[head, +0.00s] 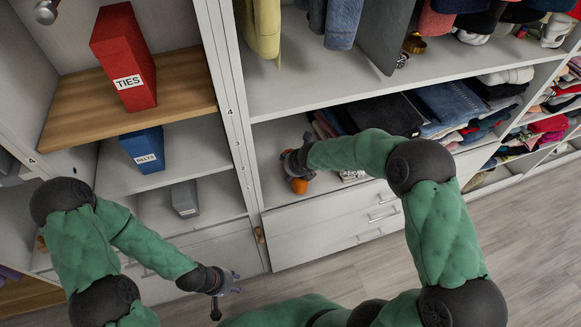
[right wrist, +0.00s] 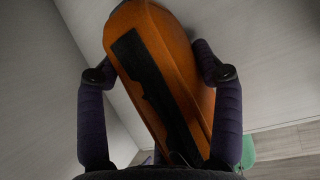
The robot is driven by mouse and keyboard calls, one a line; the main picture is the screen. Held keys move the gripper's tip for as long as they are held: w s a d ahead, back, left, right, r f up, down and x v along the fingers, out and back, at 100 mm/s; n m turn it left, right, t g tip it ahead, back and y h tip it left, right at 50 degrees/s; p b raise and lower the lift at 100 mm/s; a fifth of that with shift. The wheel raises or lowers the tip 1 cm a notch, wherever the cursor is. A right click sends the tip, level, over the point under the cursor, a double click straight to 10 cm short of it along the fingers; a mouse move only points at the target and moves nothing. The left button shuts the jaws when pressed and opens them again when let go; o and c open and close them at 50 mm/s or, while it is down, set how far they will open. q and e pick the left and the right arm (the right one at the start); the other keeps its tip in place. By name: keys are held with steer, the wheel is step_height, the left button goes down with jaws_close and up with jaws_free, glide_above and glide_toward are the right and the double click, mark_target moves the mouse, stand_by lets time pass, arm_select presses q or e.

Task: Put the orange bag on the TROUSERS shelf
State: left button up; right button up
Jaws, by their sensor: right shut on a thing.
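The orange bag (head: 299,186) shows in the head view low at the left end of a white shelf compartment, partly hidden by my right gripper (head: 294,172). In the right wrist view the orange bag (right wrist: 180,75), with a black panel, sits tilted between the two fingers of my right gripper (right wrist: 160,75), which is shut on it. I cannot tell whether the bag touches the shelf floor. Folded jeans (head: 447,103) lie further right in that compartment. No TROUSERS label is readable. My left gripper (head: 237,283) is empty, its fingers apart, low in front of the left cabinet.
A red TIES box (head: 124,55), a blue BELTS box (head: 143,150) and a grey box (head: 185,198) stand in the left cabinet. A white upright (head: 228,100) divides the cabinets. Drawers (head: 330,228) lie below the right compartment. Clothes hang above it.

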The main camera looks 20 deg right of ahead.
steer(key=o, duration=1.5)
steer(key=shift+r+p, duration=0.25)
steer(key=shift+p, duration=0.05)
steer(key=p+v, duration=0.4)
steer(key=v, duration=0.6)
steer(key=shift+s+r, duration=0.15)
steer(key=shift+s+r+p, duration=0.4)
steer(key=shift+s+r, duration=0.05)
steer(key=shift+r, duration=0.05)
